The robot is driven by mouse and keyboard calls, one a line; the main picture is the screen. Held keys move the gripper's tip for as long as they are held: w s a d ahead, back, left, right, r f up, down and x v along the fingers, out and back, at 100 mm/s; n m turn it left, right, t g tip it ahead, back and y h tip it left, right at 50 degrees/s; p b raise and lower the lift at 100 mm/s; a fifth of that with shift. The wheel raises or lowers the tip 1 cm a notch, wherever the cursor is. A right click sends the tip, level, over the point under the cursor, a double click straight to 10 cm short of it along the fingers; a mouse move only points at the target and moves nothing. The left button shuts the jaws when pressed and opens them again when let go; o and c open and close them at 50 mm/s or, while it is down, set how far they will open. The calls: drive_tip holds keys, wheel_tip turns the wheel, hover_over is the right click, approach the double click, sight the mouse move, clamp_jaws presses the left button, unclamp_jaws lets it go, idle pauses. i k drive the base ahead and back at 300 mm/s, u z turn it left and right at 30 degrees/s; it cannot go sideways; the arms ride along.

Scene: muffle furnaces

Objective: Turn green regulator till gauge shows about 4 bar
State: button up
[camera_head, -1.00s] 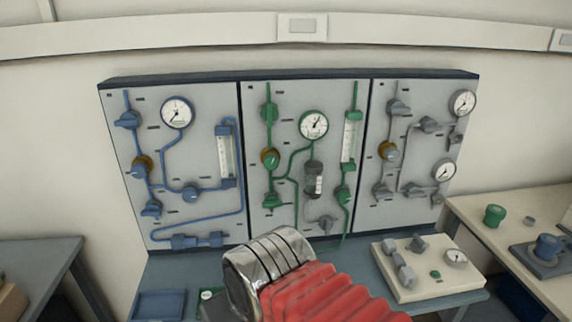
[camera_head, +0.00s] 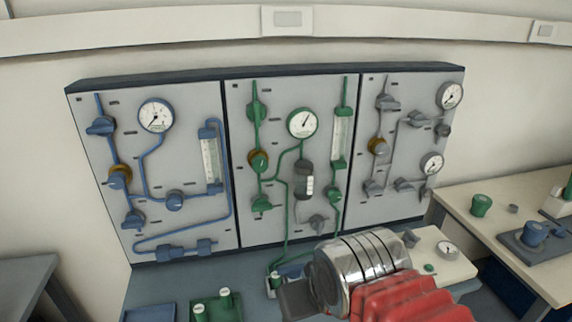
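The green regulator (camera_head: 259,161), a green knob with a brass-coloured collar, sits on the green line of the middle wall panel. The green line's round white gauge (camera_head: 302,123) is up and to its right. Its needle points up and to the right; the numbers are too small to read. My gripper (camera_head: 296,299) is low in the picture, below the middle panel and well apart from the regulator. A dark part of it shows left of my shiny metal wrist and red bellows. Its fingertips cannot be made out, so its opening is unclear.
A blue-line panel (camera_head: 184,95) is on the left and a grey-line panel (camera_head: 400,90) on the right. Green-and-white items (camera_head: 226,304) stand on the bench below. A pale board (camera_head: 450,268) with a gauge is partly behind my arm. A side table (camera_head: 475,215) is at right.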

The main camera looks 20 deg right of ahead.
sight(260, 164)
drive_tip(key=z, duration=0.7)
drive_tip(key=k, duration=1)
drive_tip(key=u, duration=0.9)
drive_tip(key=i, duration=1.05)
drive_tip(key=u, duration=0.05)
